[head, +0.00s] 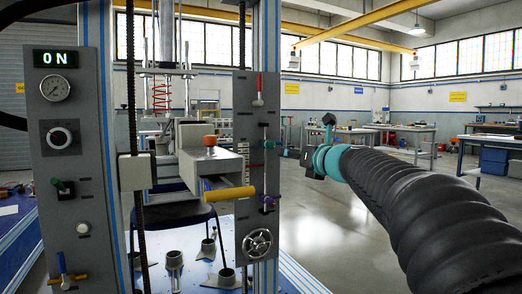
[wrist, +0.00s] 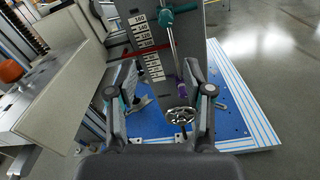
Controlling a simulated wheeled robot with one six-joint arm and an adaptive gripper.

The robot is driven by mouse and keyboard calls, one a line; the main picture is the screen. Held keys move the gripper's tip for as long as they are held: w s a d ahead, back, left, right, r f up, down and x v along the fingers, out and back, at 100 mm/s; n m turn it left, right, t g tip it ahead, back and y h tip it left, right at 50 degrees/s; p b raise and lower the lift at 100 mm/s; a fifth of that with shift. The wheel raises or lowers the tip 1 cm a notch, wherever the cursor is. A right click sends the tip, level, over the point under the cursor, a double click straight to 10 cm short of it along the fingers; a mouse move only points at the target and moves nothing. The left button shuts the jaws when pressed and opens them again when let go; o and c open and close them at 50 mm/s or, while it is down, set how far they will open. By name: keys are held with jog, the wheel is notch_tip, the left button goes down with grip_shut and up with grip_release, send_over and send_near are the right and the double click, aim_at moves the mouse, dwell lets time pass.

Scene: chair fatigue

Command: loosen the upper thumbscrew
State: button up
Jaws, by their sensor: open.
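On the right panel (head: 242,120) of the test stand, a teal thumbscrew (head: 270,144) sits above a purple thumbscrew (head: 268,201) along a thin vertical rod. In the wrist view the teal upper thumbscrew (wrist: 180,12) is near the top edge, beside a number scale (wrist: 150,48). The purple one (wrist: 180,88) is lower, seen between the fingers. My gripper (wrist: 158,68) is open and empty, pointing toward the panel and apart from both thumbscrews. In the head view my arm enters from the right, and its fingers are hard to make out.
A handwheel (head: 257,243) is low on the panel. A yellow handle (head: 230,194) and a grey beam with an orange knob (head: 210,140) stick out left of the panel. A red-topped lever (head: 259,88) is above. Open floor (head: 330,230) lies right of the stand.

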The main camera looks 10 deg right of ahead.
aim_at(272, 145)
jog(key=shift+m+t, duration=0.3)
jog(key=shift+m, duration=0.4)
jog(key=x, duration=0.4)
jog(key=p+x, duration=0.1)
jog(key=x, duration=0.4)
jog(key=d+p+x, duration=0.1)
jog(key=x, duration=0.4)
jog(key=shift+w+r, duration=0.25)
jog(key=shift+w, duration=0.1)
grip_shut()
